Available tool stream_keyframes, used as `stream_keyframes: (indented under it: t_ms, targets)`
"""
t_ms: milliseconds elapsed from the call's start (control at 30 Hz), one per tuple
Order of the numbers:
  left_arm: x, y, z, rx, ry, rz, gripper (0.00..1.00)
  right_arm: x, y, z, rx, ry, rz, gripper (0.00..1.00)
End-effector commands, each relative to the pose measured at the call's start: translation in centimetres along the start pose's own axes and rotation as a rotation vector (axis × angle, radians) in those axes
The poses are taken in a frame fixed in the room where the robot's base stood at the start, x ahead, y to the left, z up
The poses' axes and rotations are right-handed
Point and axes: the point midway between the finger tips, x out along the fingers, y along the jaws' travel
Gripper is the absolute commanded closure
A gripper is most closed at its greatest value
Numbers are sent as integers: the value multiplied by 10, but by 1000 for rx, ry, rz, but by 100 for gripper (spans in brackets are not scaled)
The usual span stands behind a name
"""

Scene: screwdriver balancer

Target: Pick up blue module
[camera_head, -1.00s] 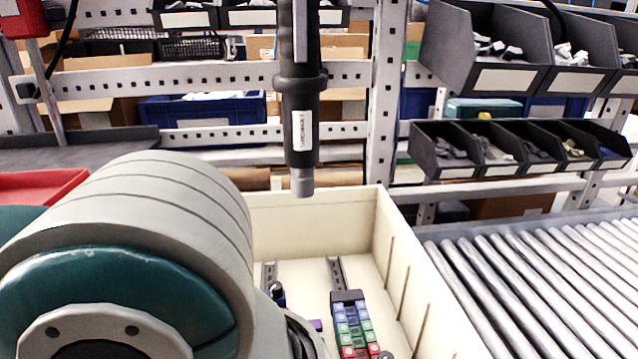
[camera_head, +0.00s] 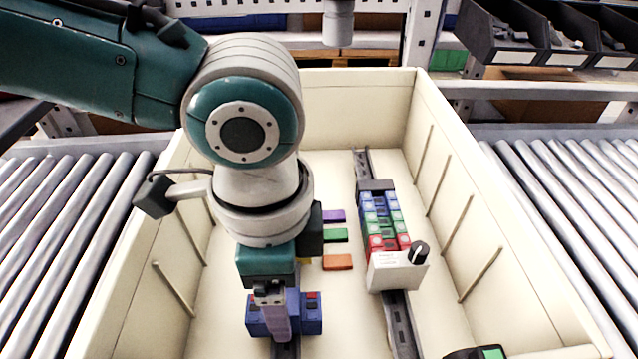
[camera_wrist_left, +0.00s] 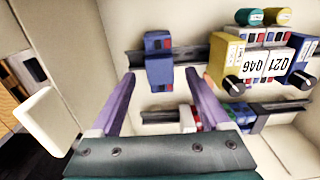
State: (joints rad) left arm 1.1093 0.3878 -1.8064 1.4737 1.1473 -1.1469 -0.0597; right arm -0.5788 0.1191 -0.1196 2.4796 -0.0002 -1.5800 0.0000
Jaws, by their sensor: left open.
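The blue module (camera_head: 308,315) has red and dark parts on its top and sits on the left metal rail inside the cream bin. It also shows in the left wrist view (camera_wrist_left: 158,72), on the rail and framed by the finger ends. My left gripper (camera_head: 272,325) hangs over the blue module in the head view and covers its middle. In the left wrist view the two purple fingers (camera_wrist_left: 159,77) are wide apart, with nothing held. I cannot tell whether the fingers reach down beside the module. My right gripper is not in view.
The cream bin (camera_head: 435,140) has high walls. Its right rail carries blue, green and red blocks (camera_head: 380,215) and a white module with a black knob (camera_head: 392,270). Purple, green (camera_head: 336,235) and orange (camera_head: 338,262) pieces lie between the rails. Roller conveyors (camera_head: 560,200) flank the bin.

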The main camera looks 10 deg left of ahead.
Motion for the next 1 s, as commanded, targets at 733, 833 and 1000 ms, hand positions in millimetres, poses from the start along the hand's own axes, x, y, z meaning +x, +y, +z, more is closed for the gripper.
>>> stream_keyframes:
  t_ms: [733,833,1000]
  targets:
    - [44,0,2,1,0,1,43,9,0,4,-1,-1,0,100]
    - [44,0,2,1,0,1,54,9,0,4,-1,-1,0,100]
    - [44,0,2,1,0,1,73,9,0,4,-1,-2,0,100]
